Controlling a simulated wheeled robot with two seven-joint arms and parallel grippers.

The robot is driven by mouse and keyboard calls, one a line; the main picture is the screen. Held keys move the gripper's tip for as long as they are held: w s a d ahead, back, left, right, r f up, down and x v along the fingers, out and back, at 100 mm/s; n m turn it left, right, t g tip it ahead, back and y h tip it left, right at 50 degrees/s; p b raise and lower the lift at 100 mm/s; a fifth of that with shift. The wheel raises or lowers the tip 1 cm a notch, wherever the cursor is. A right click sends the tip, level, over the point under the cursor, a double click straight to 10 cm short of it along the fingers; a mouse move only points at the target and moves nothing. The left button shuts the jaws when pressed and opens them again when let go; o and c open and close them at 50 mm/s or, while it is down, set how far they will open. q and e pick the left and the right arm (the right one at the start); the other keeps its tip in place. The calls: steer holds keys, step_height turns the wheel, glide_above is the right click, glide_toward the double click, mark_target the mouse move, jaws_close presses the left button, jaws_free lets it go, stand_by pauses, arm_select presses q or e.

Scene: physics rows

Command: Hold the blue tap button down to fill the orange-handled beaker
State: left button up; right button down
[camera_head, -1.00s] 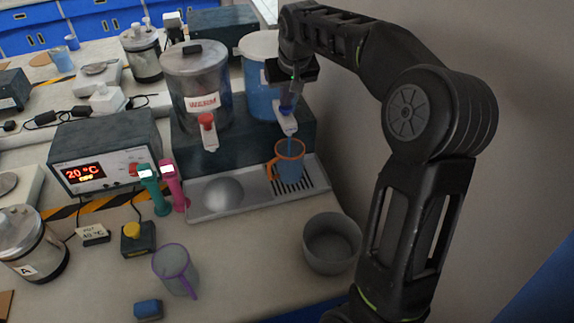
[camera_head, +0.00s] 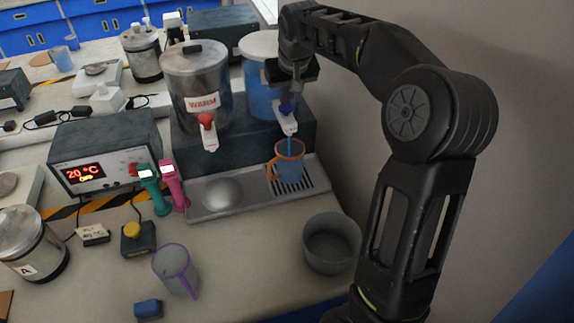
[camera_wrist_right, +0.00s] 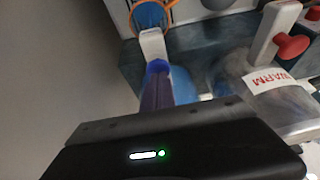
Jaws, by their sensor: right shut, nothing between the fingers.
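The orange-handled beaker (camera_head: 288,162) stands upright on the drip grille under the blue tank's tap (camera_head: 286,122). Blue liquid shows inside it, and a thin blue stream runs from the tap into it. In the right wrist view the beaker's orange rim (camera_wrist_right: 152,14) is at the top. My right gripper (camera_head: 288,98) is shut and empty, with its tips down on the blue tap button, which they mostly hide. The button (camera_wrist_right: 157,67) shows at the fingertips in the right wrist view. The blue tank (camera_head: 257,95) stands behind. My left gripper is not in view.
The WARM tank (camera_head: 200,85) with a red tap button (camera_head: 206,121) stands left of the blue tank. A grey bowl (camera_head: 331,243) and a purple-handled beaker (camera_head: 175,268) stand in front of the drip tray (camera_head: 240,205). A heater box (camera_head: 105,150) reads 20 °C.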

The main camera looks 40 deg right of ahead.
step_height(320, 180, up, 5)
steer(key=p, duration=0.4)
stand_by(1.0)
